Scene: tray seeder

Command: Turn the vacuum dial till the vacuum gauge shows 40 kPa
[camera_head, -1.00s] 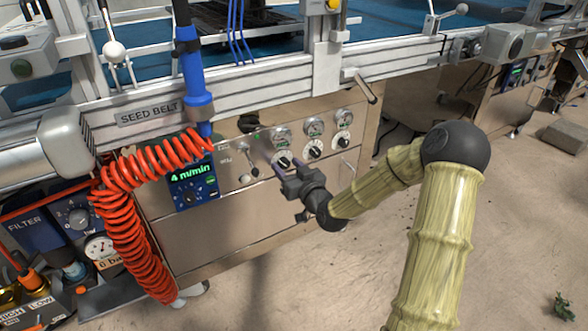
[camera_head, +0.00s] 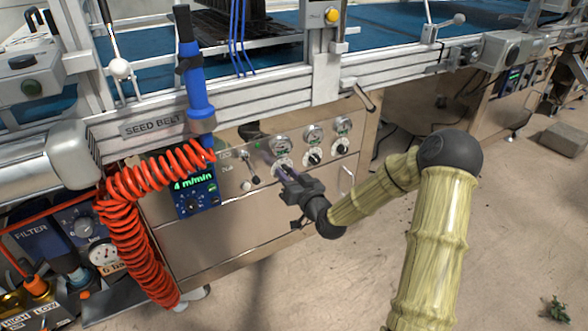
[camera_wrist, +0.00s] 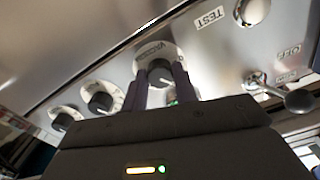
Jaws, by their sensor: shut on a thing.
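The vacuum dial (camera_wrist: 160,76) is a dark knob on a pale disc, with a partly readable "VACUUM" label in the wrist view. My gripper (camera_wrist: 162,80) has its two purple-grey fingers on either side of this knob, shut on it. In the head view my gripper (camera_head: 277,164) reaches the leftmost of three dials on the steel panel and partly covers it. The vacuum gauge (camera_head: 280,145) is the round gauge just above that dial. Its reading is too small to make out.
Two more dials (camera_head: 314,158) with gauges above sit to the right. A lever (camera_head: 253,173) and a blue display (camera_head: 195,187) reading 4 m/min are to the left. A red coiled hose (camera_head: 125,220) hangs further left. A handle (camera_head: 362,97) juts out above.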

